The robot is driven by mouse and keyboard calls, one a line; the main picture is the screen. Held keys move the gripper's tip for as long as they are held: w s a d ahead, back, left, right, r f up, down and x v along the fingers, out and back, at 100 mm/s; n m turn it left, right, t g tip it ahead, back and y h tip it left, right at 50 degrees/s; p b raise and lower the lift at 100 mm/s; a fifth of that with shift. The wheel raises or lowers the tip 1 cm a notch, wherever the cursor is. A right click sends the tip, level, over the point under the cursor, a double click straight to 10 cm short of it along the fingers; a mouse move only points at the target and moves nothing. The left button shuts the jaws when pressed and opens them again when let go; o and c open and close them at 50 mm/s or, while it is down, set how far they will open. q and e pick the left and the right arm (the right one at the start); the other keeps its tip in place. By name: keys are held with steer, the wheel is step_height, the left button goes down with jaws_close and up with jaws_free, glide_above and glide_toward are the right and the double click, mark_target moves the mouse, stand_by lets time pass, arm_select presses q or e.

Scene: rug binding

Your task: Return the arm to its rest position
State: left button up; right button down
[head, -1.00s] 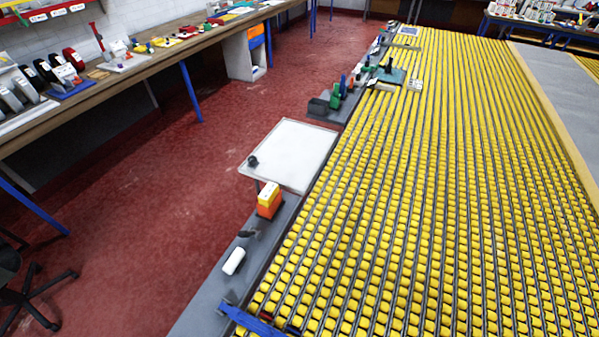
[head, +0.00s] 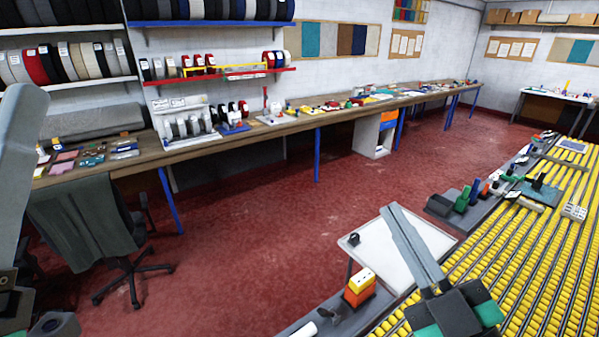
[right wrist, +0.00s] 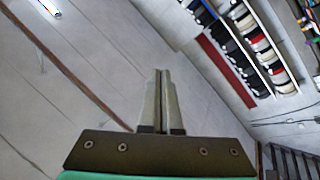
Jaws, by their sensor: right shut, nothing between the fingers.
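My right gripper (head: 392,210) is at the lower right of the head view. Its two long grey fingers lie together and point up and to the left, with a dark and green body behind them. It overlaps the white tabletop (head: 375,255) and the yellow roller table (head: 545,245) in the picture. In the right wrist view the fingers of the right gripper (right wrist: 161,72) are shut with nothing between them, against a pale ceiling. A grey arm link of mine (head: 14,130) stands at the left edge of the head view. My left gripper does not show.
A long wooden workbench (head: 240,138) with tools and rolls runs along the wall. An office chair (head: 130,275) stands before it. The red floor (head: 240,240) between is clear. Shelves of rolls show in the right wrist view (right wrist: 240,50).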

steer(key=s+d+r+m+t+h, duration=0.3)
steer(key=s+r+m, duration=0.2)
steer(key=r, duration=0.3)
steer(key=s+d+r+m+t+h, duration=0.3)
steer(key=s+r+m, duration=0.2)
steer(key=r, duration=0.3)
step_height(320, 180, up, 20)
steer(key=p, duration=2)
steer(key=shift+r+p, duration=0.15)
steer(key=shift+p, duration=0.15)
